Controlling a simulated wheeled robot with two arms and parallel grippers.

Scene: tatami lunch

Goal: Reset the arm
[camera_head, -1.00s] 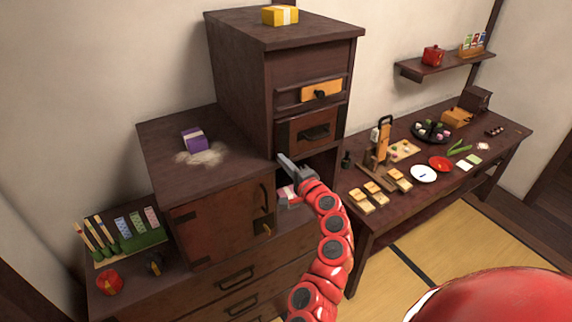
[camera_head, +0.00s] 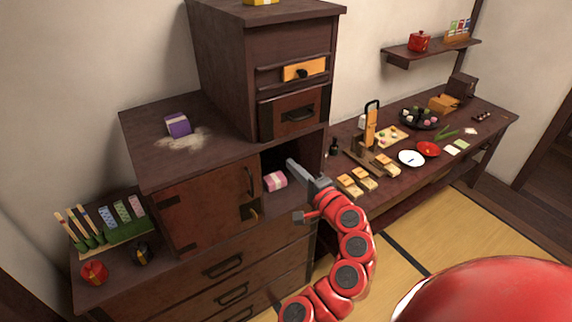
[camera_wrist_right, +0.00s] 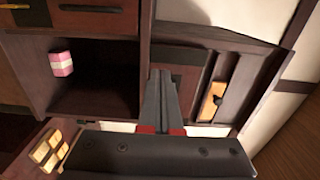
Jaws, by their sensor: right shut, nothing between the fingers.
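My right arm (camera_head: 350,245) is red and jointed and reaches up from the bottom of the head view. Its gripper (camera_head: 291,164) is grey, shut and empty, in front of the open cubby of the dark wooden cabinet. In the right wrist view the closed fingers (camera_wrist_right: 160,78) point at the cabinet front, with nothing between them. A pink and white box (camera_head: 275,180) sits inside the cubby, left of the gripper and apart from it. It also shows in the right wrist view (camera_wrist_right: 61,63). My left gripper is not in view.
A purple box (camera_head: 177,124) lies on the lower cabinet top beside pale powder. A low table (camera_head: 470,160) with plates and wooden blocks stands to the right. A yellow box (camera_head: 261,2) sits on the tall cabinet. The tatami (camera_head: 430,225) in front is clear.

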